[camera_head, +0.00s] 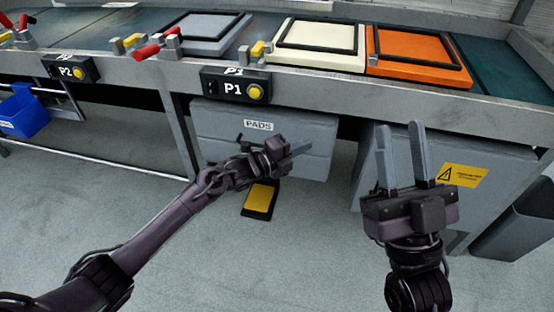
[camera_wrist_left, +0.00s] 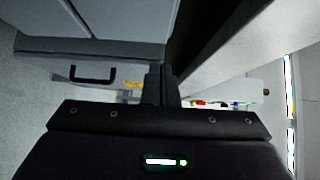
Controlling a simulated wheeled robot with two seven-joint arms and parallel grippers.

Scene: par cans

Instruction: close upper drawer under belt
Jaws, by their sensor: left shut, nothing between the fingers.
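The grey drawer cabinet labelled PADS (camera_head: 212,122) stands under the belt in the head view. How far its upper drawer stands out is hard to tell. My left gripper (camera_head: 306,148) is shut and empty, in front of the cabinet, its fingers pointing right across the front. It hides part of the front below the label. In the left wrist view, the shut fingers (camera_wrist_left: 161,84) are at the middle, beside a grey front with a black handle (camera_wrist_left: 92,73). Contact cannot be told. My right gripper (camera_head: 400,128) is open and empty, in front of the grey box with a yellow warning label (camera_head: 463,175).
The belt edge with the P1 button box (camera_head: 233,87) runs above the cabinet. Grey, cream (camera_head: 318,60) and orange (camera_head: 418,79) pads lie on top. A black-and-yellow item (camera_head: 260,199) is low before the cabinet. A dark bin (camera_head: 515,225) stands at right.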

